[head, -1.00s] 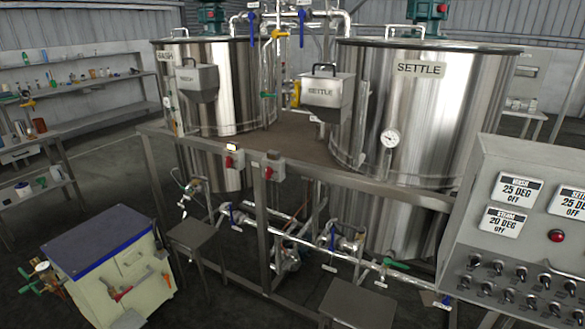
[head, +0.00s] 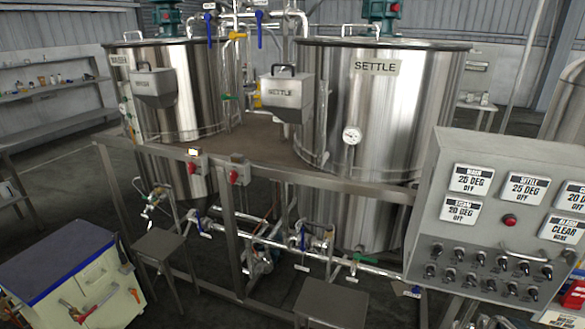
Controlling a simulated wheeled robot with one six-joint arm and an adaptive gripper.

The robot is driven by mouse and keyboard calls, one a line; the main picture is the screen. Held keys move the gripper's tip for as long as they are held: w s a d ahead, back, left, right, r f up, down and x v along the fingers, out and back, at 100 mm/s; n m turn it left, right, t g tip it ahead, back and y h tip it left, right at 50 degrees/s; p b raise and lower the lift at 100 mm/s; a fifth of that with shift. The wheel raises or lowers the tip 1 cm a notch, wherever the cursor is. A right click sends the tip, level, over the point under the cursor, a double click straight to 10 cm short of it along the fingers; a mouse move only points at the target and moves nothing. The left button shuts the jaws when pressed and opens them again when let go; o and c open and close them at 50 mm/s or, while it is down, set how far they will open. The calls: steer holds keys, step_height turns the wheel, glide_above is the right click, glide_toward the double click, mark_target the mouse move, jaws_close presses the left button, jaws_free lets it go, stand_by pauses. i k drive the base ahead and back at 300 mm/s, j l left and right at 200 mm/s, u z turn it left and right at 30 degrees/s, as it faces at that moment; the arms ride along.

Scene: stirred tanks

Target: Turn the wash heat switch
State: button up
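A grey control panel (head: 428,225) stands at the right, tilted toward me. Its lower part carries two rows of small black switches (head: 470,260); their labels are too small to read, so I cannot tell which is the wash heat switch. A wash display (head: 471,180) above them reads 25 DEG OFF. The wash tank (head: 180,90) is the steel tank at the left. My gripper is not in view.
The settle tank (head: 385,115) stands behind the panel. A metal frame with pipes and valves runs in front of both tanks. A stool (head: 158,244) and a blue-topped cabinet (head: 50,260) stand at the lower left. The panel also has a red button (head: 509,220).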

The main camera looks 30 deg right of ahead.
mark_target(430, 269)
steer(key=z, duration=1.3)
